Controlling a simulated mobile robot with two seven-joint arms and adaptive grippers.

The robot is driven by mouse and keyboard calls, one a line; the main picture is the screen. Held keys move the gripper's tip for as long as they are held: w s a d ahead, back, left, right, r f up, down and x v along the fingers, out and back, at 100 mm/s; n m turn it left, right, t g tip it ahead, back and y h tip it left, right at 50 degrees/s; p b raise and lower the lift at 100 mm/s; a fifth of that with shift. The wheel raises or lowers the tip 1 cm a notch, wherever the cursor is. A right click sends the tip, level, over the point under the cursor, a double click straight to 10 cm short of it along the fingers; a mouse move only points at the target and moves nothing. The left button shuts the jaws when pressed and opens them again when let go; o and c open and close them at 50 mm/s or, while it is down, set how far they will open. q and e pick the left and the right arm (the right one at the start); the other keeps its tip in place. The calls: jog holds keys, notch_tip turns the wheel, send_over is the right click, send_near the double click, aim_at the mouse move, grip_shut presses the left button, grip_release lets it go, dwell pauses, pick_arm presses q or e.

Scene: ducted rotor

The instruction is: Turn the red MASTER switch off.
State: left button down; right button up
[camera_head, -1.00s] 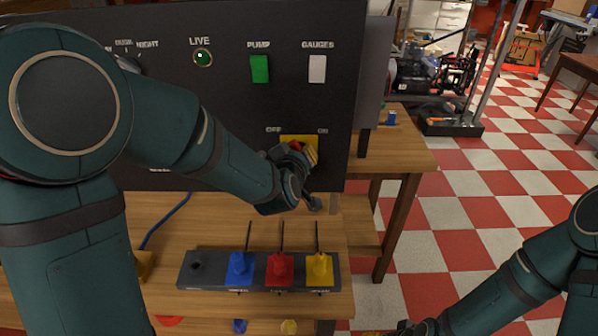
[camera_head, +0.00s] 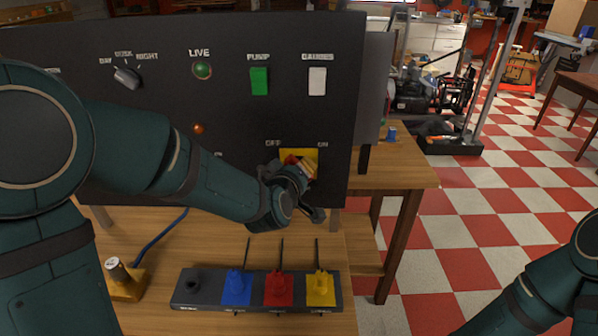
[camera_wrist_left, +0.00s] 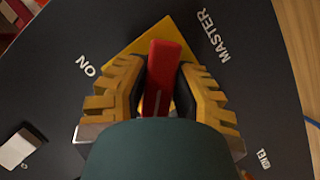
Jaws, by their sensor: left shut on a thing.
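The red MASTER switch handle (camera_wrist_left: 165,72) stands on a yellow plate (camera_wrist_left: 130,48) low on the black panel's right side. The head view shows the plate (camera_head: 312,155) between the OFF and ON labels. My left gripper (camera_head: 303,168) is at the plate and mostly covers the handle there. In the left wrist view its yellow-padded fingers (camera_wrist_left: 160,88) are closed around the handle, one on each side. ON is readable in that view; OFF is hidden. I cannot tell exactly where the handle rests. My right arm shows at lower right; its gripper is out of frame.
A dark tray (camera_head: 205,300) with blue, red and yellow pieces stands below on the wooden bench.

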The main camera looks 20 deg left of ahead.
pick_arm(q)
jog(key=c, duration=0.7)
grip_release()
jog(key=shift+c, duration=0.2)
jog(key=v, duration=0.7)
jog(key=shift+s, duration=0.2)
jog(key=shift+r, duration=0.1)
